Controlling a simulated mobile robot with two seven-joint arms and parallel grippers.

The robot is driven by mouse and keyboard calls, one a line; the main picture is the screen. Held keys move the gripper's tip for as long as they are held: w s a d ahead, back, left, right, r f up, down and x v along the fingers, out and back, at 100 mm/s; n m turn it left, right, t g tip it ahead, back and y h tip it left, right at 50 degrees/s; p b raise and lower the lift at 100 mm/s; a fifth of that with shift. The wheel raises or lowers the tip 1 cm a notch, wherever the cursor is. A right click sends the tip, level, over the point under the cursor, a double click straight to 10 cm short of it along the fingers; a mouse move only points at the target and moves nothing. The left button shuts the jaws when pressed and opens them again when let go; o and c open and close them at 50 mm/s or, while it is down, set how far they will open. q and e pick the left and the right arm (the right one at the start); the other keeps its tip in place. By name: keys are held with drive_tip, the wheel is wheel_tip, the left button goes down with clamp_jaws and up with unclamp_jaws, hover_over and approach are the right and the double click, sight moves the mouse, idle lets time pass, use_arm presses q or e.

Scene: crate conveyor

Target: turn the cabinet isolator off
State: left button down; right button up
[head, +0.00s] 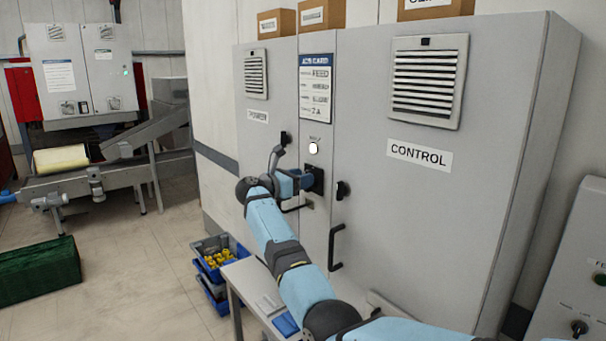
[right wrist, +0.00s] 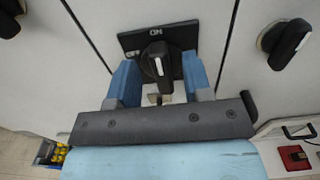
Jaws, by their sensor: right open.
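The cabinet isolator (head: 316,180) is a dark switch on the narrow panel between the two grey cabinet doors. In the right wrist view its black rotary knob (right wrist: 156,62) stands on a black plate marked ON at the top. The knob's white mark lies nearly upright, roughly in line with that word. My right gripper (right wrist: 160,82) is open, with one blue finger on each side of the knob; I cannot tell whether either touches it. In the head view the right gripper (head: 298,182) partly covers the isolator. My left gripper is not in view.
Black door latches (head: 342,190) and a bar handle (head: 336,247) sit close to the isolator. A small table (head: 240,284) and blue bins (head: 216,252) stand below. A conveyor (head: 110,172) is at left, and another control panel (head: 580,265) at right.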

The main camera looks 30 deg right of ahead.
drive_tip(key=shift+d, duration=0.45)
drive_tip(key=shift+c, duration=0.3)
clamp_jaws()
